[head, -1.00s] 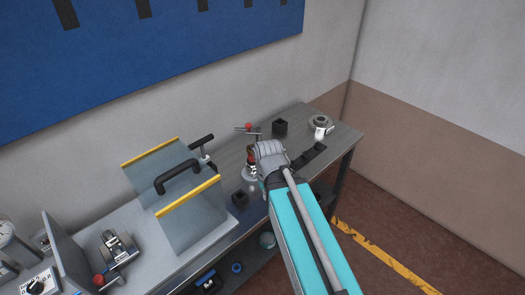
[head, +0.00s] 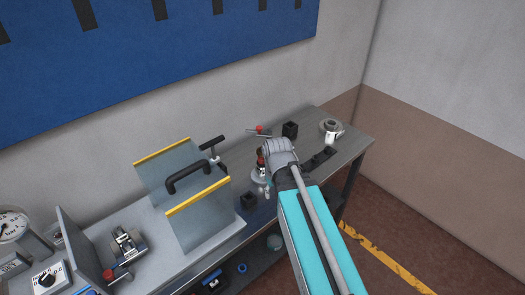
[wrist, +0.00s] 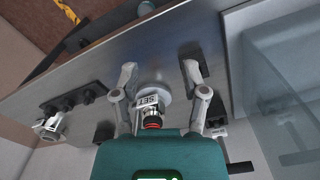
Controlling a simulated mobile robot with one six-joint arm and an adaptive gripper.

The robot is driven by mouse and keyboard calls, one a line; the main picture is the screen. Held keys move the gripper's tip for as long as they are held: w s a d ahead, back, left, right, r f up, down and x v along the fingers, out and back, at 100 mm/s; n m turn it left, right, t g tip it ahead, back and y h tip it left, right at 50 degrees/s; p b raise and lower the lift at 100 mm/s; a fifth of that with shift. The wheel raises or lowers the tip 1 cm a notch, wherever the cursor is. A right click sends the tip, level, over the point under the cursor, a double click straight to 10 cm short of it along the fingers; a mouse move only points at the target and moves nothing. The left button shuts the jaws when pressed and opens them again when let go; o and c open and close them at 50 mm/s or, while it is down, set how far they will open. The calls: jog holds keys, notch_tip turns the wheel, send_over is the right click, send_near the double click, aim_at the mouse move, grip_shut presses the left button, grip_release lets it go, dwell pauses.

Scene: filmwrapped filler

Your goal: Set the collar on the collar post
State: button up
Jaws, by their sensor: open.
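My gripper (wrist: 159,72) is open, its two fingers apart on either side of a pale round-based fixture (wrist: 152,90). This fixture has a tag reading SET (wrist: 149,100) and a red-orange ring near the gripper body. I cannot tell whether the fingers touch it. In the head view the fixture (head: 259,174) stands on the bench, partly hidden by my arm. A grey ring-shaped piece (head: 329,125) with a white part in front sits near the bench's right end. I cannot tell for certain which piece is the collar and which is the collar post.
A clear guard with yellow edges and a black handle (head: 186,176) stands left of my arm. A black block (head: 290,130), a red-tipped lever (head: 259,130) and a small dark block (head: 249,201) are close by.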

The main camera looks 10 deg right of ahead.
jog(key=o, duration=0.4)
jog(key=w+r+n+p, duration=0.2)
jog(key=w, duration=0.1)
jog(key=shift+w+r, duration=0.15)
jog(key=shift+r, duration=0.1)
jog(key=w+r+n+p, duration=0.5)
jog(key=w+n, duration=0.3)
jog(key=w, duration=0.1)
jog(key=w+r+n+p, duration=0.6)
jog(key=w+n, duration=0.1)
jog(key=w, duration=0.2)
jog(key=shift+n, duration=0.4)
jog(key=shift+d, duration=0.1)
notch_tip(320, 180, down, 8)
jog(key=b, duration=0.8)
jog(key=shift+f+b, duration=0.25)
jog(key=shift+b, duration=0.05)
